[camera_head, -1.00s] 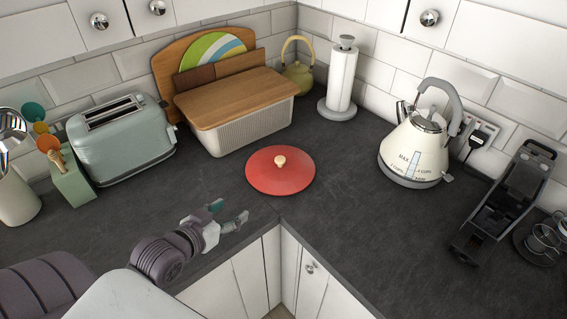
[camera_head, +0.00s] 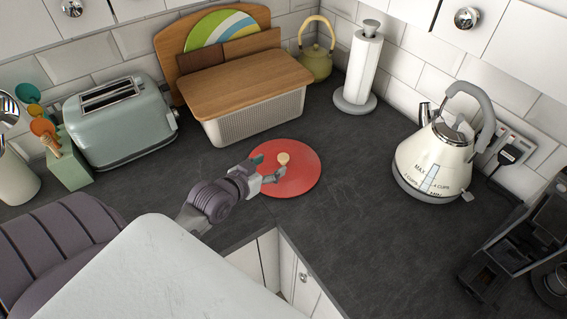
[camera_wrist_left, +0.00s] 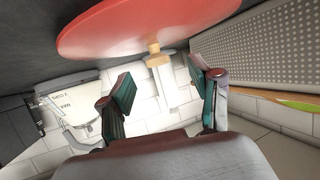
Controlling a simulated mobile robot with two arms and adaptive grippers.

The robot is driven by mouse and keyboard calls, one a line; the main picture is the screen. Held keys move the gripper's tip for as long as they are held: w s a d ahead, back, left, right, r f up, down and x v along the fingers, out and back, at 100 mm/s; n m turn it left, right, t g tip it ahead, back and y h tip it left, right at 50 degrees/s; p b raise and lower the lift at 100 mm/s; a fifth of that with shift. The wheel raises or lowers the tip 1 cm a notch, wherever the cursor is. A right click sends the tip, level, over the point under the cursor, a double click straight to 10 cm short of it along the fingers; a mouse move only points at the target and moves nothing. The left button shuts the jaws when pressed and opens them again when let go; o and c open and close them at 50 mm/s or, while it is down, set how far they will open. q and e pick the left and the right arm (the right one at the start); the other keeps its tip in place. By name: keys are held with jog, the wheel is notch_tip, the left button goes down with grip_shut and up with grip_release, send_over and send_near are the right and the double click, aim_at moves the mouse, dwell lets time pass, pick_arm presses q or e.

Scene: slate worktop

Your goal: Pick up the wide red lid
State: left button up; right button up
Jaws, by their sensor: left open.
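The wide red lid (camera_head: 305,172) lies flat on the dark worktop in the head view, with a pale knob (camera_head: 284,158) at its centre. My left gripper (camera_head: 270,168) is open at the lid's left side, its fingers reaching over the lid close to the knob. In the left wrist view the lid (camera_wrist_left: 140,25) fills the top, and its knob (camera_wrist_left: 155,54) lies between and beyond the two open fingers (camera_wrist_left: 163,90). Neither finger visibly touches the knob. My right gripper does not show.
A bread bin with a wooden top (camera_head: 245,85) stands just behind the lid. A toaster (camera_head: 120,122) is at the left, a paper towel roll (camera_head: 361,70) behind, and a kettle (camera_head: 435,160) at the right. The worktop (camera_head: 370,230) right of the lid is clear.

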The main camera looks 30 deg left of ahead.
aim_at(282, 158)
pick_arm(q)
jog(key=shift+w+f, duration=0.2)
jog(key=shift+w, duration=0.55)
jog(key=shift+w+d+p, duration=0.2)
jog(key=shift+w+p, duration=0.5)
jog(key=shift+w, duration=0.25)
jog(key=shift+x, duration=1.2)
jog(key=shift+w+d+f, duration=0.1)
jog(key=shift+w+f, duration=0.2)
jog(key=shift+w, duration=0.1)
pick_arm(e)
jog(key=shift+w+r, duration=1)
pick_arm(q)
jog(key=shift+s, duration=0.1)
jog(key=shift+c, duration=1)
grip_shut()
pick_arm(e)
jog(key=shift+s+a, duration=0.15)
